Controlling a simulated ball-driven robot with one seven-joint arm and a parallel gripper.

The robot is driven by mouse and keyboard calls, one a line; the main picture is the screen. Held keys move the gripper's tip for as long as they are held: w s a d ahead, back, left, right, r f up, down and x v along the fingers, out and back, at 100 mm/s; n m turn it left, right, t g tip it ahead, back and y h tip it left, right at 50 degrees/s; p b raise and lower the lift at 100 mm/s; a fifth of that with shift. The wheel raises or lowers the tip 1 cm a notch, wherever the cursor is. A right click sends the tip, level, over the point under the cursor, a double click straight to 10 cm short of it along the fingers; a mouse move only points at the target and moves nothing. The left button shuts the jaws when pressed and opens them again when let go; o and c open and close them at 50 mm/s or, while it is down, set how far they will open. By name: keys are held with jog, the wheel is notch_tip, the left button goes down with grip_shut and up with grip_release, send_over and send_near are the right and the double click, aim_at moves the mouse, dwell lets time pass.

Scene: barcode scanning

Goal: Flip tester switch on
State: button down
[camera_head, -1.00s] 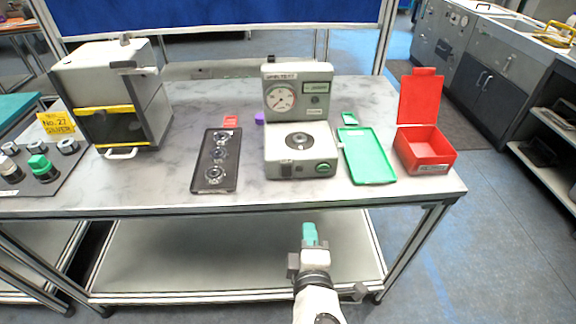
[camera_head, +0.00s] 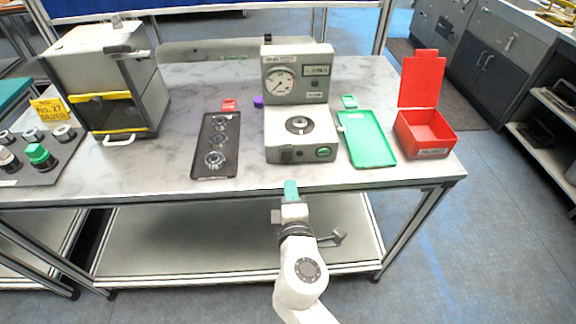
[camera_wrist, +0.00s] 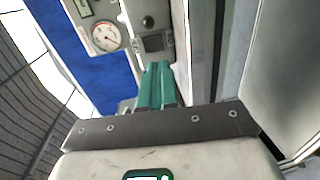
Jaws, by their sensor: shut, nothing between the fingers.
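The tester (camera_head: 299,103) is a grey-white unit on the table, with a round dial on its upright back panel and a round socket on its base. The base front has a green oval button (camera_head: 323,152) at right and a small dark part (camera_head: 287,155) at left, which may be the switch. My gripper (camera_head: 291,186) has teal fingers, shut and empty, at the table's front edge, in front of and below the tester. The wrist view shows the shut fingers (camera_wrist: 157,84) pointing toward the tester (camera_wrist: 108,38), apart from it. The small dark front part (camera_wrist: 153,42) shows just beyond the fingertips.
A black tray with round parts (camera_head: 207,170) lies left of the tester. A green tray (camera_head: 368,140) and an open red box (camera_head: 427,134) stand to its right. A grey cabinet (camera_head: 158,88) stands at left. The table's front edge (camera_head: 250,190) runs beside my gripper.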

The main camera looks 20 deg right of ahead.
aim_at(287, 161)
jog(key=x, duration=0.8)
jog(key=shift+p, duration=0.4)
jog(key=shift+f, duration=0.15)
jog(key=b, duration=0.3)
jog(key=shift+w+d+f+t+b, duration=0.1)
jog(key=shift+w+f+t+b, duration=0.2)
jog(key=shift+f+b, duration=0.1)
jog(key=shift+r+p, duration=0.45)
jog(key=shift+r, duration=0.05)
jog(key=shift+s+f, duration=0.1)
